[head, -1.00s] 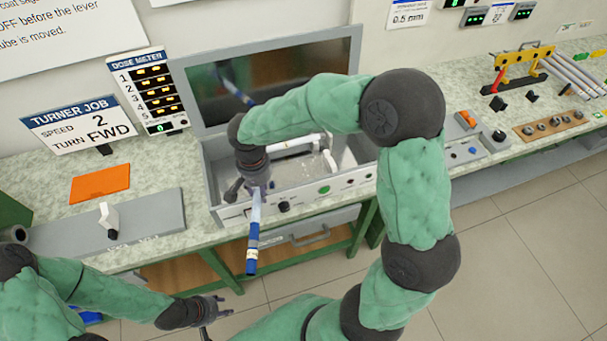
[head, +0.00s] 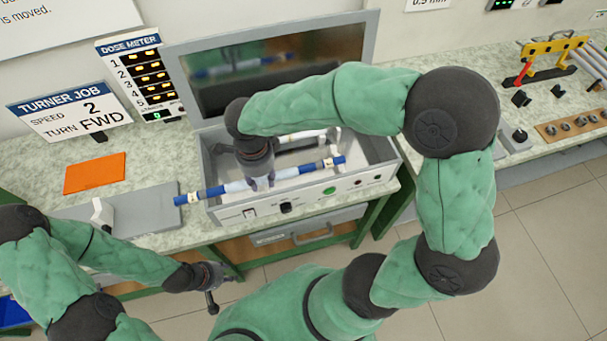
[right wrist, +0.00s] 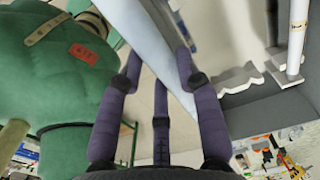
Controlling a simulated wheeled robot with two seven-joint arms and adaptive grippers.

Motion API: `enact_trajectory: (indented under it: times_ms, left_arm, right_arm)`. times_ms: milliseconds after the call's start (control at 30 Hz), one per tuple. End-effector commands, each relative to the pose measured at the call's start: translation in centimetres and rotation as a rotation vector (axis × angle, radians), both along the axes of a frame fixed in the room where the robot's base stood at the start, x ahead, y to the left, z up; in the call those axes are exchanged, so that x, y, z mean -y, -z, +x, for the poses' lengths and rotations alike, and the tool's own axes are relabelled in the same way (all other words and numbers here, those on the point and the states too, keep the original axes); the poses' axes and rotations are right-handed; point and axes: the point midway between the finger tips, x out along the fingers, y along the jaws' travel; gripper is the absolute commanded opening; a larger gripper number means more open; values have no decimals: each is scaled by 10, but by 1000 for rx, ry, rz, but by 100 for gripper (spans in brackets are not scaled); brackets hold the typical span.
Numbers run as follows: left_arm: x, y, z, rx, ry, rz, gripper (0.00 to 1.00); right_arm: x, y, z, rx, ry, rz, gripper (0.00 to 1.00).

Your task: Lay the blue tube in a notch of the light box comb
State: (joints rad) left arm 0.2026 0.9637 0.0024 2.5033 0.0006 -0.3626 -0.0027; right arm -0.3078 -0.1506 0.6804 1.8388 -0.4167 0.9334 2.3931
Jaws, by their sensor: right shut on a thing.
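The blue tube (head: 214,191) has blue ends with pale bands and a pale middle. My right gripper (head: 262,183) is shut on its middle. The tube lies slantwise across the front of the open light box (head: 377,178), its left end past the box and its right end over the inside. The pale tube also fills the middle of the right wrist view (right wrist: 160,50), between the fingers. In that view the white notched comb (right wrist: 238,78) stands to the right, apart from the held tube. In the head view my arm partly hides the comb. My left gripper (head: 212,290) is open and empty in front of the bench.
A white tube (right wrist: 298,38) stands out beside the comb in the right wrist view. The box's raised lid (head: 280,60) is behind my right arm. A grey plate (head: 140,212) and an orange sheet (head: 95,173) lie left of the box. A yellow rack (head: 550,52) stands far right.

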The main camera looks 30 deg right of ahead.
Motion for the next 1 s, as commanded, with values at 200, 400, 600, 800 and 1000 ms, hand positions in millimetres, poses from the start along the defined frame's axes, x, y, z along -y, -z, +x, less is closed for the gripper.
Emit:
enact_trajectory:
  times_ms: [200,400,600,800,1000]
  left_arm:
    - [0,11,0,0,0,0,40]
    - [0,20,0,0,0,0,40]
    - [0,30,0,0,0,0,40]
    - [0,33,0,0,0,0,40]
    - [0,37,0,0,0,0,40]
  right_arm:
    - [45,22,5,0,7,0,2]
    - [86,42,8,-3,6,0,2]
    - [111,74,11,-3,3,0,2]
    - [121,86,13,0,-1,-1,2]
    - [131,100,13,-2,0,0,2]
